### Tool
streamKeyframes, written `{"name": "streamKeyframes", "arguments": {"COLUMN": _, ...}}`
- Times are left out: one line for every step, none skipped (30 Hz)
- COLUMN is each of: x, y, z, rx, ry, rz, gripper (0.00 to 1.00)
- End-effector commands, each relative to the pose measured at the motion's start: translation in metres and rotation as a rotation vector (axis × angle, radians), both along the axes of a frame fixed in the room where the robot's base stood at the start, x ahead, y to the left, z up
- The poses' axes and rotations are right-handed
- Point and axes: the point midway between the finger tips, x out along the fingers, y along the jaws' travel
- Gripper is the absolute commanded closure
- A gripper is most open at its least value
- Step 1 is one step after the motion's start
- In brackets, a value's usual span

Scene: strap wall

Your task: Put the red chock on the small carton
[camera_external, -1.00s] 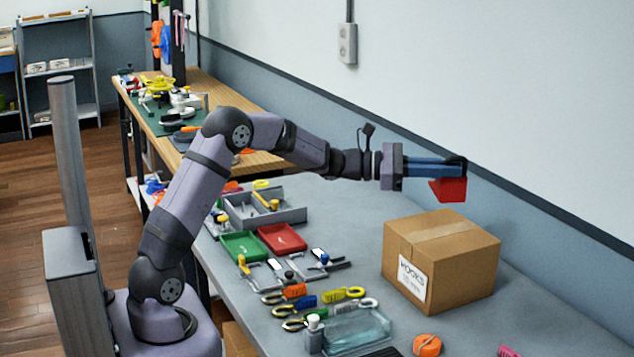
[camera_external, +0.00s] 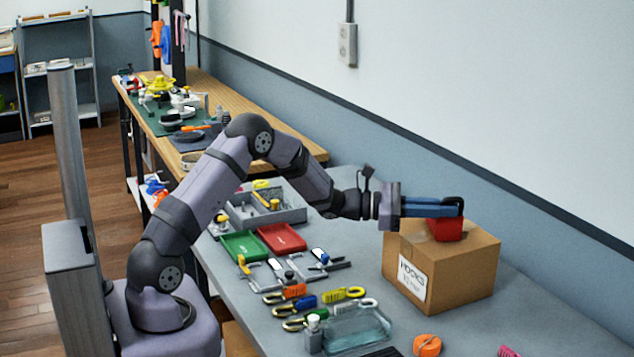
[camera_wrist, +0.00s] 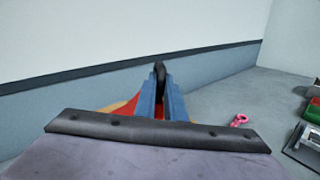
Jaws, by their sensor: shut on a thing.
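The red chock (camera_external: 446,229) is at the top of the small carton (camera_external: 455,270), a brown box with a white label marked HOOKS. My gripper (camera_external: 460,205) is shut on the upper part of the chock, with its blue fingers reaching level over the carton from the left. The chock's lower edge appears to touch the carton top, though a tiny gap cannot be ruled out. In the wrist view, slivers of the red chock (camera_wrist: 159,112) show between the blue fingers, and a bit of the tan carton (camera_wrist: 118,107) shows beside them. The fingers hide most of the chock there.
The wall (camera_external: 520,110) runs close behind the carton. Left of the carton lie clamps, a green tray (camera_external: 243,246), a red tray (camera_external: 281,239) and a grey bin (camera_external: 290,210). A glass dish (camera_external: 357,328) and an orange roll (camera_external: 427,345) lie in front.

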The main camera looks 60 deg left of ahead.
Motion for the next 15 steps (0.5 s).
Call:
{"name": "streamKeyframes", "arguments": {"x": 0.0002, "y": 0.0000, "z": 0.0010, "rx": 0.000, "ry": -0.006, "rz": -0.001, "gripper": 1.00}}
{"name": "streamKeyframes", "arguments": {"x": 0.0002, "y": 0.0000, "z": 0.0006, "rx": 0.001, "ry": -0.006, "rz": -0.001, "gripper": 1.00}}
{"name": "streamKeyframes", "arguments": {"x": 0.0002, "y": 0.0000, "z": 0.0003, "rx": 0.002, "ry": -0.007, "rz": -0.001, "gripper": 1.00}}
{"name": "streamKeyframes", "arguments": {"x": 0.0002, "y": 0.0000, "z": 0.0004, "rx": 0.001, "ry": -0.008, "rz": -0.001, "gripper": 1.00}}
{"name": "streamKeyframes", "arguments": {"x": 0.0002, "y": 0.0000, "z": 0.0004, "rx": 0.001, "ry": -0.008, "rz": -0.001, "gripper": 1.00}}
{"name": "streamKeyframes", "arguments": {"x": 0.0002, "y": 0.0000, "z": 0.0004, "rx": 0.001, "ry": -0.008, "rz": -0.001, "gripper": 1.00}}
{"name": "streamKeyframes", "arguments": {"x": 0.0002, "y": 0.0000, "z": 0.0004, "rx": 0.001, "ry": -0.006, "rz": -0.001, "gripper": 1.00}}
{"name": "streamKeyframes", "arguments": {"x": 0.0002, "y": 0.0000, "z": 0.0003, "rx": 0.001, "ry": -0.006, "rz": -0.001, "gripper": 1.00}}
{"name": "streamKeyframes", "arguments": {"x": 0.0002, "y": 0.0000, "z": 0.0000, "rx": 0.001, "ry": -0.006, "rz": -0.001, "gripper": 1.00}}
{"name": "streamKeyframes", "arguments": {"x": 0.0002, "y": 0.0000, "z": -0.0005, "rx": 0.001, "ry": -0.006, "rz": -0.001, "gripper": 1.00}}
{"name": "streamKeyframes", "arguments": {"x": 0.0002, "y": 0.0000, "z": -0.0012, "rx": 0.001, "ry": -0.006, "rz": -0.001, "gripper": 1.00}}
{"name": "streamKeyframes", "arguments": {"x": 0.0003, "y": 0.0000, "z": -0.0024, "rx": 0.001, "ry": -0.006, "rz": -0.001, "gripper": 1.00}}
{"name": "streamKeyframes", "arguments": {"x": 0.0002, "y": 0.0000, "z": -0.0032, "rx": 0.001, "ry": -0.006, "rz": -0.001, "gripper": 1.00}}
{"name": "streamKeyframes", "arguments": {"x": 0.0002, "y": 0.0000, "z": -0.0038, "rx": 0.001, "ry": -0.006, "rz": -0.001, "gripper": 1.00}}
{"name": "streamKeyframes", "arguments": {"x": 0.0000, "y": 0.0000, "z": -0.0041, "rx": 0.001, "ry": -0.003, "rz": 0.000, "gripper": 0.81}}
